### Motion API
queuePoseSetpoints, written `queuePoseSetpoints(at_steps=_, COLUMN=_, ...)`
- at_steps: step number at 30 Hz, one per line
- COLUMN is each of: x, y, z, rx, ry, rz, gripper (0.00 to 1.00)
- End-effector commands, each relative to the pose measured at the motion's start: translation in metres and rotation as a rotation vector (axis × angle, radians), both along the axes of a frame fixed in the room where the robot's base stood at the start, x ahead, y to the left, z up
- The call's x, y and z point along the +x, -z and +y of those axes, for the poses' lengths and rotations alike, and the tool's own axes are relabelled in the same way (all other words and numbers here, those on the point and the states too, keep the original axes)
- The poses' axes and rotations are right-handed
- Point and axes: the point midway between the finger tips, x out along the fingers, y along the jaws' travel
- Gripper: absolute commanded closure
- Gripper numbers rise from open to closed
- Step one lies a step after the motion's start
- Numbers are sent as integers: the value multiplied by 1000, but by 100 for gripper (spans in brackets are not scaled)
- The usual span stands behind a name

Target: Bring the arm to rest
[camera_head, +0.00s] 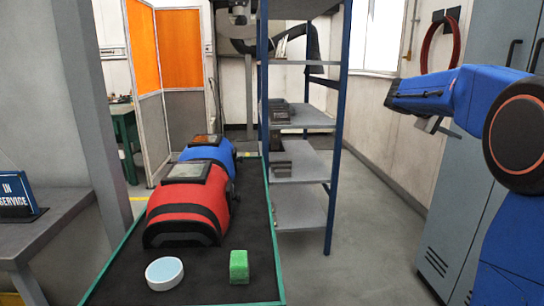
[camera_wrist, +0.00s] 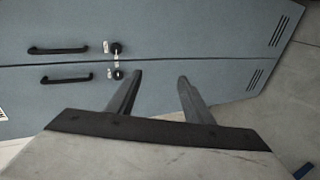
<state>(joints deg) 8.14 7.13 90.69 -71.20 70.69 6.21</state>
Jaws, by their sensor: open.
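My arm is blue and reaches in from the right side of the head view, bent at a large dark joint with an orange ring. My gripper (camera_head: 436,126) hangs at the arm's far end, apart from the shelf and the bench. In the wrist view my gripper (camera_wrist: 159,84) shows two dark fingers spread apart with nothing between them. Beyond the fingers is a grey-blue cabinet (camera_wrist: 200,30) with black handles and a lock with keys.
A dark-topped bench (camera_head: 205,288) with green edges holds a red welding helmet (camera_head: 187,215), a blue one (camera_head: 212,150), a round white-blue disc (camera_head: 164,273) and a green block (camera_head: 239,267). A shelf rack (camera_head: 300,212) stands behind. The grey cabinet (camera_head: 440,215) is close to my arm. Floor between is clear.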

Motion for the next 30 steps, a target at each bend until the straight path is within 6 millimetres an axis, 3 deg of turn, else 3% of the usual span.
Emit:
queuePoseSetpoints(at_steps=1, x=-18, y=5, z=11, rx=42, ry=-10, rz=-7, gripper=53)
queuePoseSetpoints(at_steps=14, x=-150, y=82, z=105, rx=414, ry=-86, rz=-51, gripper=53)
queuePoseSetpoints(at_steps=30, x=-315, y=200, z=232, rx=873, ry=-156, rz=-131, gripper=53)
